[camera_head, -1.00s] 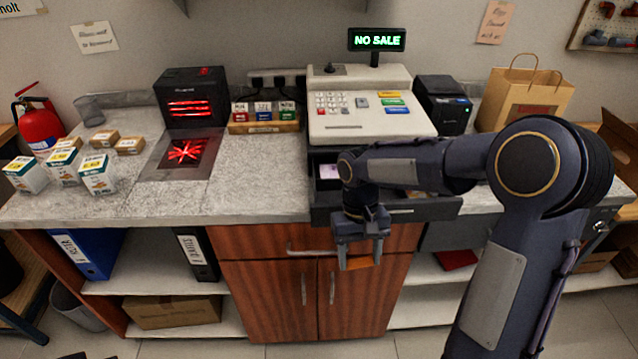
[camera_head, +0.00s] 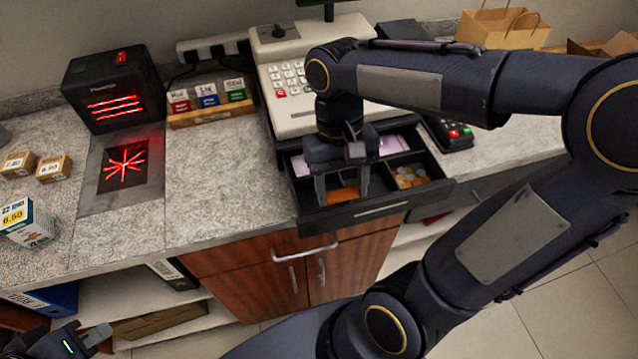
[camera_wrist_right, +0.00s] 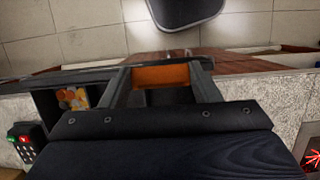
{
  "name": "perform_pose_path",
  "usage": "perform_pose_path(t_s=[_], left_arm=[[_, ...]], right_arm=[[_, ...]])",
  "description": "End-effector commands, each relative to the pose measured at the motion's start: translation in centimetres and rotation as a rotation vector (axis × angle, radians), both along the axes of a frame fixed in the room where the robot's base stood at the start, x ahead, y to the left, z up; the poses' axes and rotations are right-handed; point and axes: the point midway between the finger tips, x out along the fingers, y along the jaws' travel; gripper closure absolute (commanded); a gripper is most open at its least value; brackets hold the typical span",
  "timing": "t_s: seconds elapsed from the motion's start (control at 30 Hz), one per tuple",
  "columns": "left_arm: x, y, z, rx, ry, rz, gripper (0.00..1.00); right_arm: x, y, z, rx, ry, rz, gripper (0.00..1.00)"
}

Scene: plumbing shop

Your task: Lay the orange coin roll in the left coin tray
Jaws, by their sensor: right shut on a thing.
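My right gripper (camera_head: 342,182) is shut on the orange coin roll (camera_head: 343,194) and holds it at the open cash drawer (camera_head: 383,209), over the front compartments left of the loose coins. The roll also shows between the fingers in the right wrist view (camera_wrist_right: 161,76), with a dark compartment behind it. I cannot tell whether the roll touches the drawer floor. The right front compartment holds loose coins (camera_head: 408,177); they also show in the wrist view (camera_wrist_right: 72,98). My left gripper (camera_head: 84,341) is at the lower left corner, away from the drawer, partly cut off.
The cash register (camera_head: 287,78) stands behind the drawer, with banknotes (camera_head: 393,145) in a back compartment. A card terminal (camera_head: 450,133) is right of the drawer. A scanner (camera_head: 112,90) and small boxes (camera_head: 54,168) stand left. The counter (camera_head: 225,190) between is clear.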

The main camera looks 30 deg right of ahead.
Motion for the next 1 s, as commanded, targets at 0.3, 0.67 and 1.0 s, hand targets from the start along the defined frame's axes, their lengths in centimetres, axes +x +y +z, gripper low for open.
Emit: perform_pose_path(t_s=[0.3,0.67,1.0], left_arm=[[0.0,0.0,1.1,0.0,0.0,0.0,1.0],[0.0,0.0,1.5,0.0,0.0,0.0,1.0],[0.0,0.0,1.5,0.0,0.0,0.0,1.0]], right_arm=[[5.6,-0.1,-5.0,0.001,0.004,-0.001,0.71],[7.3,-0.1,-8.6,0.0,0.004,-0.001,0.71],[7.3,-0.1,-10.0,0.0,-0.002,0.0,0.71]])
